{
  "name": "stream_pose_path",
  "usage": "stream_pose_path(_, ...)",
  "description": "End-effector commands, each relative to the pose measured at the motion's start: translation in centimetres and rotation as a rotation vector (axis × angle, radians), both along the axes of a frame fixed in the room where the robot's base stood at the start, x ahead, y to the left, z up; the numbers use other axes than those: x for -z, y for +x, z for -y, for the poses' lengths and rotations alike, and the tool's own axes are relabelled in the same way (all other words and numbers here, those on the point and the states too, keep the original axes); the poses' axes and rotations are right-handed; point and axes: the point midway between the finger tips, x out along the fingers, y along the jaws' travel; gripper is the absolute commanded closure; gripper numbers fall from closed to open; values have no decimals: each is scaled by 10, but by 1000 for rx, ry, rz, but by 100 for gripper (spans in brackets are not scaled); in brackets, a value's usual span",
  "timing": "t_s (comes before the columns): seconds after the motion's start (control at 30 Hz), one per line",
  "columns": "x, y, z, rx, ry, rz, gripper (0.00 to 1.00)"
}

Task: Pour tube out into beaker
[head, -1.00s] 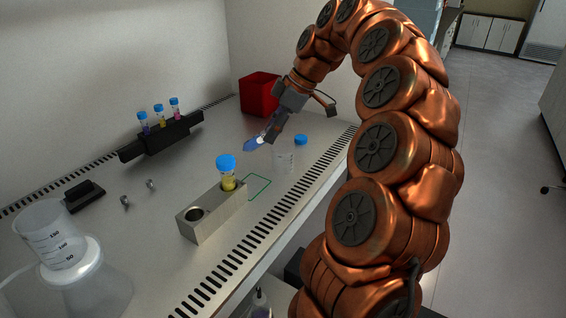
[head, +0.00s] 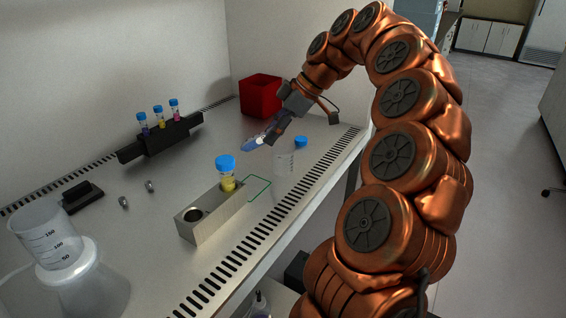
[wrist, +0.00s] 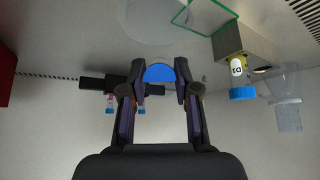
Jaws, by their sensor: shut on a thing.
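My gripper (head: 266,139) is shut on a clear tube (head: 253,144) with bluish contents, tilted over the bench left of and above a small clear beaker (head: 284,164). In the wrist view, a blue half-disc shows between the fingers (wrist: 159,74); I cannot tell whether it is liquid or a cap. The beaker stands on the bench beyond the metal block and appears as a faint round shape in the wrist view (wrist: 152,18). A loose blue cap (head: 301,141) shows just behind the beaker. The tube and beaker look apart.
A metal block (head: 213,213) holds a blue-capped yellow tube (head: 227,177), beside a green outline (head: 259,188). A black rack (head: 160,140) holds several capped tubes. A red bin (head: 260,95) stands behind. A graduated vessel (head: 47,235) is at front left.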

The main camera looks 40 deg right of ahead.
Motion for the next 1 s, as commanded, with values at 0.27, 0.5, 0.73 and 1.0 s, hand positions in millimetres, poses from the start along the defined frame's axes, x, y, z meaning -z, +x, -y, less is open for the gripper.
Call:
stream_pose_path(0.27, 4, -1, 1, 0, 63, 52, 100)
stream_pose_path(0.5, 2, 0, 1, 0, 68, 56, 100)
stream_pose_path(0.73, 4, 0, 1, -1, 82, 69, 100)
stream_pose_path(1.0, 6, -1, 1, -1, 140, 116, 100)
